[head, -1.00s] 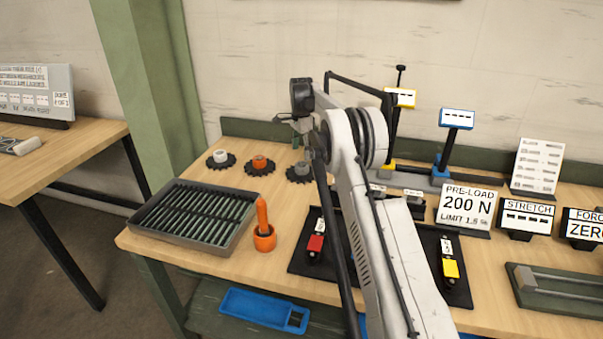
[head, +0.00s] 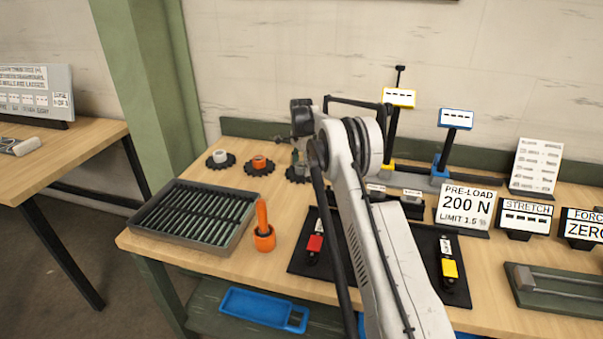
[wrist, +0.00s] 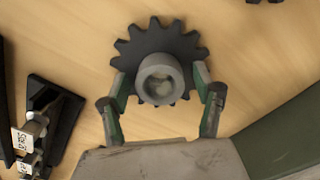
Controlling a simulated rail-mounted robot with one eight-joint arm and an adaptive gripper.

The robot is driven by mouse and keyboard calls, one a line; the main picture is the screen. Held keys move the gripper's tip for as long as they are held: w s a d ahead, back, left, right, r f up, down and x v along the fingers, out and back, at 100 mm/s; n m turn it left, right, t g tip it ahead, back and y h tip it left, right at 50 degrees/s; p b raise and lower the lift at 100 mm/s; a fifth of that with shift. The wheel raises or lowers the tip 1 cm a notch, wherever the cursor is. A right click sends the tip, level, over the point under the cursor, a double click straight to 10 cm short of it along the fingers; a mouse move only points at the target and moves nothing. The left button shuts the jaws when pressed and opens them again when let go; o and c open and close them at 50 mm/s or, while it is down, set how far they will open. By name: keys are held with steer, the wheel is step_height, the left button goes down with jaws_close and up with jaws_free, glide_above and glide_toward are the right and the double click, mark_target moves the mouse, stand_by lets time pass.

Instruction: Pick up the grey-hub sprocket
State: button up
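The grey-hub sprocket (wrist: 160,75) is a dark toothed disc lying flat on the wooden table, with a light grey round hub on top. In the wrist view my gripper (wrist: 160,88) is open, with one green-padded finger on each side of the hub. A narrow gap shows between each finger and the hub. In the head view the grey-hub sprocket (head: 295,176) is at the right end of a row of sprockets, its hub largely hidden by my gripper.
To its left are an orange-hub sprocket (head: 259,166) and a white-hub sprocket (head: 220,159). A slotted grey tray (head: 239,245) and an orange cup with a handle (head: 264,239) stand nearer. Black fixtures (wrist: 52,110) show left in the wrist view.

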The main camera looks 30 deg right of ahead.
jaws_close()
steer(key=shift+r, duration=0.1)
stand_by(0.3)
